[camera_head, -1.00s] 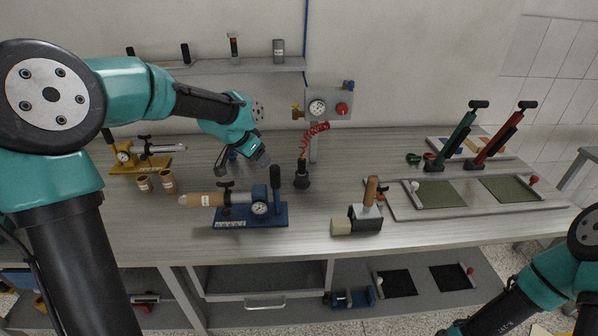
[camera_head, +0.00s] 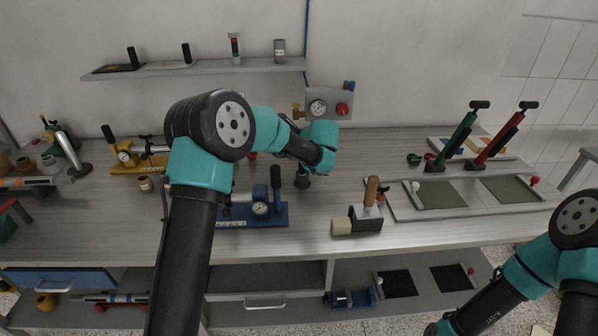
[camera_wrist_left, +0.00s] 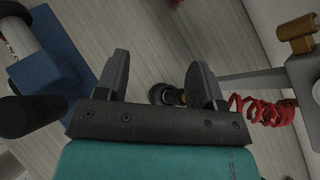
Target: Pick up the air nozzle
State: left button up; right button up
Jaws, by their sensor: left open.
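The air nozzle is a dark, narrow piece standing in a black base on the bench below the gauge panel. In the head view only its lower part (camera_head: 303,182) shows; my left arm hides its top and most of the red coiled hose. In the left wrist view, a dark round piece with a brass-coloured ring, seemingly the nozzle (camera_wrist_left: 172,96), shows between the fingers, close to the right one. My left gripper (camera_wrist_left: 160,72) is open and empty, above the bench. The red hose (camera_wrist_left: 262,110) shows right of the fingers.
The panel (camera_head: 331,104) with a gauge stands just behind my left arm. A blue pump device (camera_head: 262,212) with a gauge is left of the nozzle. A wooden-handled tool (camera_head: 366,210) stands to the right. Bare bench lies between them.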

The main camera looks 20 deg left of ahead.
pick_arm(q)
jog(key=w+d+m+t+y, duration=0.2)
jog(key=w+d+m+t, duration=0.1)
jog(key=d, duration=0.5)
jog(key=shift+w+m+t+y, duration=0.35)
jog(key=shift+m+t, duration=0.25)
jog(key=shift+m, duration=0.1)
send_over(302, 170)
jog(key=s+d, duration=0.2)
jog(key=d, duration=0.2)
notch_tip(302, 170, down, 8)
jog(key=shift+w+a+f, duration=0.1)
jog(key=shift+w+a, duration=0.25)
jog(key=shift+w, duration=0.15)
jog(key=x, duration=0.6)
